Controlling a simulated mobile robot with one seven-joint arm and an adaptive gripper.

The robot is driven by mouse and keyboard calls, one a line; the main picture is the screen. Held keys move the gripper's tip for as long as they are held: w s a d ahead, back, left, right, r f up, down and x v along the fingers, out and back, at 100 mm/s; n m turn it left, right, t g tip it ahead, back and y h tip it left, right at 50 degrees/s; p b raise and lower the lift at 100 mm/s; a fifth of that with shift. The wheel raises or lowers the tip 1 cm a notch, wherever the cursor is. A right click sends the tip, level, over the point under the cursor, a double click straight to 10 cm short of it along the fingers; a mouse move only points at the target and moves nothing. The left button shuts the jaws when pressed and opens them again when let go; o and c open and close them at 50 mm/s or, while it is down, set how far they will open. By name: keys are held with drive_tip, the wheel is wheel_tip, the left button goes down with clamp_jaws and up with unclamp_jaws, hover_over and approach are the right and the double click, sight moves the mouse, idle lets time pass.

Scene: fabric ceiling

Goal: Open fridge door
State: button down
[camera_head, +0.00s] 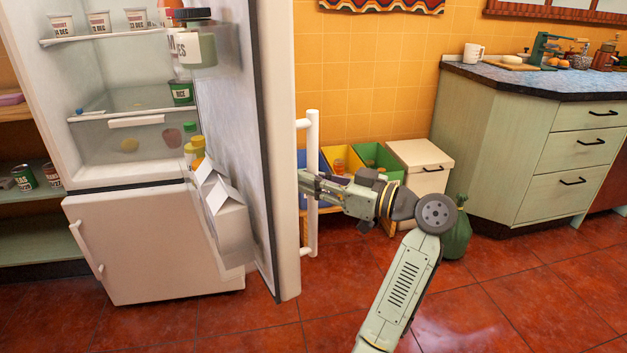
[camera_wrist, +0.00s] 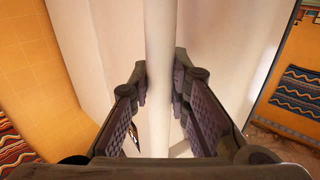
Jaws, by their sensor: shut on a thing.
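The white fridge (camera_head: 150,150) stands at the left of the head view. Its upper door (camera_head: 281,150) is swung wide open, with its edge toward me, and the lit shelves inside show. The white vertical bar handle (camera_head: 312,235) sits on the door's outer face. My gripper (camera_head: 308,186) is at the middle of this handle. In the wrist view, the handle (camera_wrist: 160,40) runs between my gripper's fingers (camera_wrist: 160,85), which are closed on it from both sides. The lower fridge door (camera_head: 150,245) is shut.
Door shelves hold jars and cartons (camera_head: 228,215). Colored bins (camera_head: 378,158) and a white lidded box (camera_head: 420,165) stand along the wall behind my arm, beside a green bag (camera_head: 457,235). A green counter (camera_head: 545,140) is at the right. Red tiled floor (camera_head: 520,290) is free in front.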

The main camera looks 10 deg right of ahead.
idle(0.3)
drive_tip(key=c, duration=1.5)
unclamp_jaws()
drive_tip(key=shift+d, duration=0.1)
drive_tip(key=v, duration=1.1)
drive_tip(key=shift+s+d, duration=0.3)
